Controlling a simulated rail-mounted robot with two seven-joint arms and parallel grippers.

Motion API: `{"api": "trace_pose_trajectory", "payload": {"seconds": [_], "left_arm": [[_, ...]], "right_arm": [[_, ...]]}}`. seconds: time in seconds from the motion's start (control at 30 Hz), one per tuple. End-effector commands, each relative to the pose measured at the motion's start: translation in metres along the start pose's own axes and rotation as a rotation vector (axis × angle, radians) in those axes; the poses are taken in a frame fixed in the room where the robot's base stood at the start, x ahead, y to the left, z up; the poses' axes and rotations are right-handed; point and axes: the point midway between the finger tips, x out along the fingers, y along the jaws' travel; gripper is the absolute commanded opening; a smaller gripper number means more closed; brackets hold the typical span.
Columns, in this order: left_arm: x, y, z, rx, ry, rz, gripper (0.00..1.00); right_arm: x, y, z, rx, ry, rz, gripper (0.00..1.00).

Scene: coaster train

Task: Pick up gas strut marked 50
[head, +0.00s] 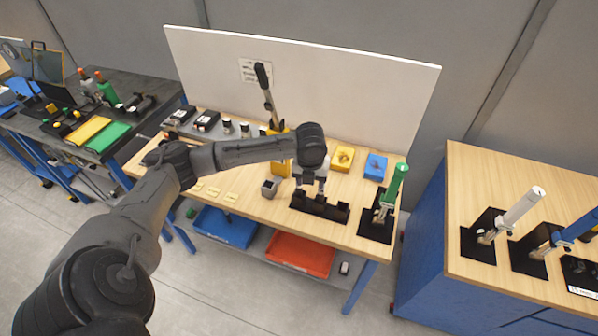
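My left gripper (311,184) reaches in from the left and points down over a black rack (336,212) on the wooden workbench. Its fingers are small and partly hidden by my wrist, so I cannot tell whether they are open or shut, or hold anything. No marking reading 50 is legible, and I cannot make out which thing is the gas strut. My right gripper is not in view.
A green-handled tool (393,190) stands on a black plate right of the rack. Yellow (343,158) and blue (376,167) blocks lie behind it. A white board (350,90) closes the bench's back. White (522,206) and blue (577,228) tools stand on the right bench.

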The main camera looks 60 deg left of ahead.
Motion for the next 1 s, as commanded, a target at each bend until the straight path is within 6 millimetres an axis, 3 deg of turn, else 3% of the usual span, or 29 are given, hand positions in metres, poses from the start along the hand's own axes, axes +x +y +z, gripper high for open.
{"api": "trace_pose_trajectory", "payload": {"seconds": [0.03,0.1,0.2,0.3,0.4,0.8,1.0], "left_arm": [[-0.032,0.010,0.022,0.031,-0.009,0.006,0.51],[-0.057,0.023,0.042,0.079,-0.007,0.009,0.51],[-0.082,0.036,0.060,0.125,-0.003,0.005,0.51],[-0.092,0.044,0.070,0.152,0.000,0.003,0.51],[-0.087,0.048,0.074,0.164,0.002,0.002,0.51],[-0.026,0.048,0.074,0.167,0.001,0.001,0.51],[-0.015,0.048,0.074,0.168,0.000,-0.001,0.51]], "right_arm": [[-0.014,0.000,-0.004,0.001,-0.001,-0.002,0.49],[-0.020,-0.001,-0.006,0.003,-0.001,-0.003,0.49],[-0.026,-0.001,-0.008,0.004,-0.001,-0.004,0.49],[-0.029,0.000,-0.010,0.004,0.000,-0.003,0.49],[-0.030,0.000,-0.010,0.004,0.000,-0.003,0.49],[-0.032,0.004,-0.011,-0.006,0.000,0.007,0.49],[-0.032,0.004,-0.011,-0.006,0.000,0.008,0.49]]}}
